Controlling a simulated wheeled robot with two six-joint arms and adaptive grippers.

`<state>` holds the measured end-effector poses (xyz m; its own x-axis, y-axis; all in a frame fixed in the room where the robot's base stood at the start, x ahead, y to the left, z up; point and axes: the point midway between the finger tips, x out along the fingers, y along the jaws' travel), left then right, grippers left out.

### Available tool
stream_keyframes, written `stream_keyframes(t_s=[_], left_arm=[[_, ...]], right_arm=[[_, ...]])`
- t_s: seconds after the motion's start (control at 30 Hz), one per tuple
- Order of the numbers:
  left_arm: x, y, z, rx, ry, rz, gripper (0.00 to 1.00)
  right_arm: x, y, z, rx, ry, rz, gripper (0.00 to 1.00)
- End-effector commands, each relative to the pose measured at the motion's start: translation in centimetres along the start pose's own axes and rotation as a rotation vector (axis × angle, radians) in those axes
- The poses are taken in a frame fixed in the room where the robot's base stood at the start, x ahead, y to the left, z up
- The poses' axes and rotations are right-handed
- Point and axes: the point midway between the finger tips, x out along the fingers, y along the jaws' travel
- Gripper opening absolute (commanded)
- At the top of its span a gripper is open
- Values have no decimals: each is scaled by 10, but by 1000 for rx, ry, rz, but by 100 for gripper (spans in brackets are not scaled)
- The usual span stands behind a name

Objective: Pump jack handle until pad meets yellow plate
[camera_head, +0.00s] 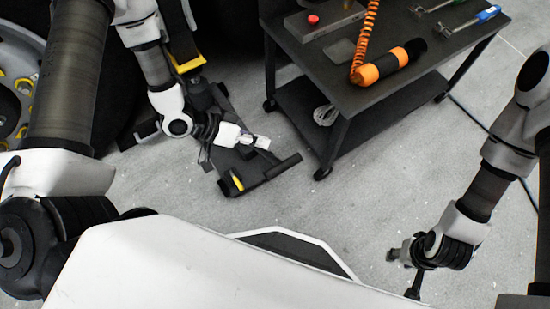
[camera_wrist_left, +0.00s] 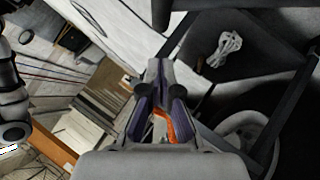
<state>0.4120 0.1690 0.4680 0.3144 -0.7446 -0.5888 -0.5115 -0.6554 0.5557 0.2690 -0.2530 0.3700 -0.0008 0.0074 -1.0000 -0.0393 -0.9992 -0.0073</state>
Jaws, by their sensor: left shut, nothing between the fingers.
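A dark floor jack (camera_head: 255,174) with a yellow stripe stands on the grey floor left of the cart. Its far end reaches toward a yellow plate (camera_head: 188,64) under the dark vehicle body. My left arm covers part of the jack, and I cannot make out the pad or its gap to the plate. My left gripper (camera_head: 257,142) is above the jack's near part, shut and empty. In the left wrist view its fingers (camera_wrist_left: 158,72) come together. I cannot clearly tell the handle apart. My right gripper (camera_head: 402,268) hangs at the lower right, away from the jack; its fingers are unclear.
A dark cart (camera_head: 345,90) stands right of the jack, bearing an orange-black tool (camera_head: 388,66), a red button (camera_head: 313,20) and wrenches. A wheel (camera_head: 20,80) is at the left. Floor between my grippers is clear.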

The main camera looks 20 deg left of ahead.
Motion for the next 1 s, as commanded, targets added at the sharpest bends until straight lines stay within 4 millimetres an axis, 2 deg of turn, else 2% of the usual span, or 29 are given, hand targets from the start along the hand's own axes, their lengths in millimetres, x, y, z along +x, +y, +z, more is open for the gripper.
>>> stream_keyframes(t_s=[0.03, 0.13, 0.3, 1.0], left_arm=[[15, -2, 5, 4, -6, 3, 0], [36, -2, 4, 4, -4, 2, 0], [56, -2, 22, -1, -1, 1, 0], [67, -4, 34, 20, -1, -21, 0]], right_arm=[[10, 0, 0, 0, 0, 0, 40], [19, 0, 0, 0, 0, 0, 40], [31, 0, 0, 0, 0, 0, 40], [36, 0, 0, 0, 0, 0, 40]])
